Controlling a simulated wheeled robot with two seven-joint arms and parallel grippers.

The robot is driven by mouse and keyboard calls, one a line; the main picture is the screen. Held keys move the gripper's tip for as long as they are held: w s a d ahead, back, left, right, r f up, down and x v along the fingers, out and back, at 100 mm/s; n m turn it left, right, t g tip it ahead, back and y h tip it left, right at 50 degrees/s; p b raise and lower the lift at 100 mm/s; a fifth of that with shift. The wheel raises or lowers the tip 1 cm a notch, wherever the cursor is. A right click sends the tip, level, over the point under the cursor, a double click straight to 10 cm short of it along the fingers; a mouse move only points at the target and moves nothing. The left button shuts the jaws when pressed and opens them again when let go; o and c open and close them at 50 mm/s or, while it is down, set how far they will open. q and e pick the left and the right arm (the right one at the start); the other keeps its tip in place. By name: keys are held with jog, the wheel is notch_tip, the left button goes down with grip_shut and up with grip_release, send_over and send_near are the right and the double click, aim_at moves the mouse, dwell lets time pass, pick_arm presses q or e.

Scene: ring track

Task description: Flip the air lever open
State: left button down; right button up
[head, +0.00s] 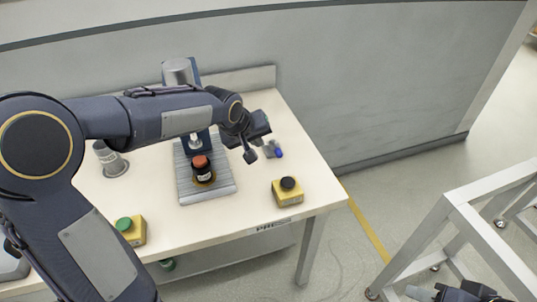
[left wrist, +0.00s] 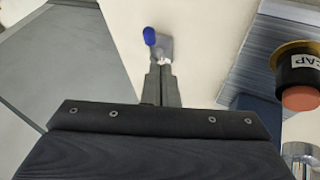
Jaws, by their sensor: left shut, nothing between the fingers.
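The air lever has a blue tip (head: 278,153) and a small grey body (head: 268,150), on the table's right part near its back edge. In the left wrist view, the blue tip (left wrist: 149,36) points up and left from the grey body (left wrist: 166,47). My left gripper (head: 250,157) is over the table just left of the lever. Its fingers (left wrist: 160,72) are shut with nothing between them, their tips close to the grey body; I cannot tell if they touch. Dark parts of my right gripper (head: 462,292) show at the bottom right edge; its fingers are unclear.
A press (head: 178,72) stands on a grey ribbed plate (head: 222,186), with a red-topped black cap piece (head: 201,165) on it. A yellow box with a black button (head: 288,184) is at front right, another with a green button (head: 125,225) at left. A grey wall (head: 350,80) stands behind.

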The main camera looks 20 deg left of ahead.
aim_at(276, 150)
dwell(0.3)
pick_arm(q)
jog(key=x, duration=1)
jog(key=shift+f, duration=0.1)
